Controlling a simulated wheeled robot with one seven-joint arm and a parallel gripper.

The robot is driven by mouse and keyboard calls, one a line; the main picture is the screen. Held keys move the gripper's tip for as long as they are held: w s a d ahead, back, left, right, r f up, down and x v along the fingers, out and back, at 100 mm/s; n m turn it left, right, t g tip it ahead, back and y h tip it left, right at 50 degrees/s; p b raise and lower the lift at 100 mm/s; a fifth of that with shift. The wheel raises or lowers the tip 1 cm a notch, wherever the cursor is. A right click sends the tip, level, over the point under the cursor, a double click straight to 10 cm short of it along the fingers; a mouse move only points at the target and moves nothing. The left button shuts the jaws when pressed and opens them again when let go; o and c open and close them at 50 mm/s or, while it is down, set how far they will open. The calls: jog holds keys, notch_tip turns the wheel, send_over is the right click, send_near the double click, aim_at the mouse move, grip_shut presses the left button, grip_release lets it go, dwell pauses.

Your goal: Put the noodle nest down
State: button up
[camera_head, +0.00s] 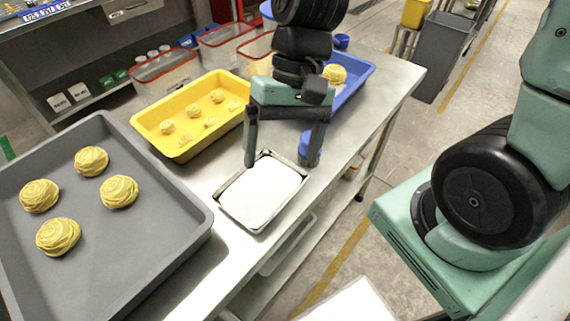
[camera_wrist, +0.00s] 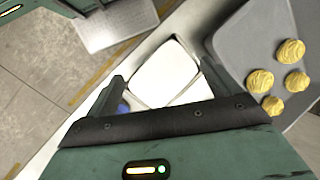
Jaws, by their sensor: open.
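My gripper (camera_head: 279,163) is open, with nothing between its fingers, above the far end of a shallow metal tray with a white surface (camera_head: 262,192). In the wrist view the white surface (camera_wrist: 165,72) shows between the open fingers (camera_wrist: 166,80), and it is bare. Several yellow noodle nests lie in the large grey tray (camera_head: 165,235), one of them a nest (camera_head: 119,192) nearest the white surface. Another noodle nest (camera_head: 335,74) lies in the blue tray (camera_head: 357,85), which my arm partly hides.
A yellow tray (camera_head: 178,148) with several smaller yellow pieces stands left of my gripper. Clear bins with red rims (camera_head: 163,73) stand behind it. A blue object (camera_head: 312,152) is partly hidden by my right finger. The table edge is close on the right.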

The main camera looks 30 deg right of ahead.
jog(key=s+a+r+n+t+h, duration=0.2)
jog(key=s+n, duration=0.3)
jog(key=n, duration=0.4)
jog(key=shift+s+a+r+t+h, duration=0.2)
jog(key=shift+a+t+h, duration=0.1)
jog(key=shift+a+h, duration=0.2)
